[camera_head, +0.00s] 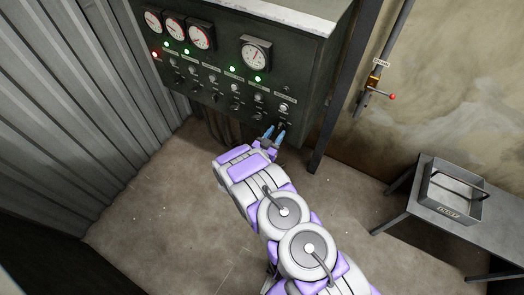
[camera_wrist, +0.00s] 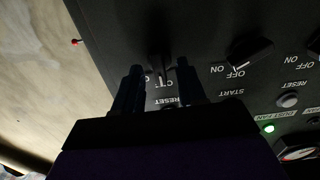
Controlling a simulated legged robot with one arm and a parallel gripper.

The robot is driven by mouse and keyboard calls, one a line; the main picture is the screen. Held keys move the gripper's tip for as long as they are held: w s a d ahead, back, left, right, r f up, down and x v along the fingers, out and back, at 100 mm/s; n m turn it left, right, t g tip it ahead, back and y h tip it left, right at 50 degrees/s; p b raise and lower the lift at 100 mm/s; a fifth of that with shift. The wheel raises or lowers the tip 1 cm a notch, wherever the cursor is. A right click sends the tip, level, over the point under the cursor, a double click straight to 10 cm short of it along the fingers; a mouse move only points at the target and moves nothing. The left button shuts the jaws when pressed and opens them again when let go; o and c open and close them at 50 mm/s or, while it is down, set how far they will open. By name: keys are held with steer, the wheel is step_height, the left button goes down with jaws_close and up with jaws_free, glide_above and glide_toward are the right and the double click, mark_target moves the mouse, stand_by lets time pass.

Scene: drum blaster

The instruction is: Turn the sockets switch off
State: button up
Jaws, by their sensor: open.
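A dark control panel (camera_head: 215,65) has a lower row of dark rotary switches. My gripper (camera_head: 275,132) is open at the panel's lower right corner. In the wrist view, my gripper (camera_wrist: 160,80) has its two fingers apart, one on each side of a dark switch knob (camera_wrist: 160,62) at the panel's end. Whether the fingers touch this knob cannot be told. Its label is mostly hidden by the fingers, so I cannot read its name or setting. A neighbouring rotary switch (camera_wrist: 250,50) has ON and OFF marks and sits to the right of the fingers.
Round gauges (camera_head: 256,54) and lit green lamps (camera_head: 258,79) are on the panel above. A wall pipe with a red-knobbed valve (camera_head: 378,88) is to the right. A metal table (camera_head: 440,212) carrying an open tray (camera_head: 428,186) stands at the right. The floor between is clear.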

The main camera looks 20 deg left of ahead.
steer(key=s+a+p, duration=0.1)
steer(key=s, duration=1.4)
steer(key=shift+a+p, duration=0.15)
steer(key=shift+p, duration=0.2)
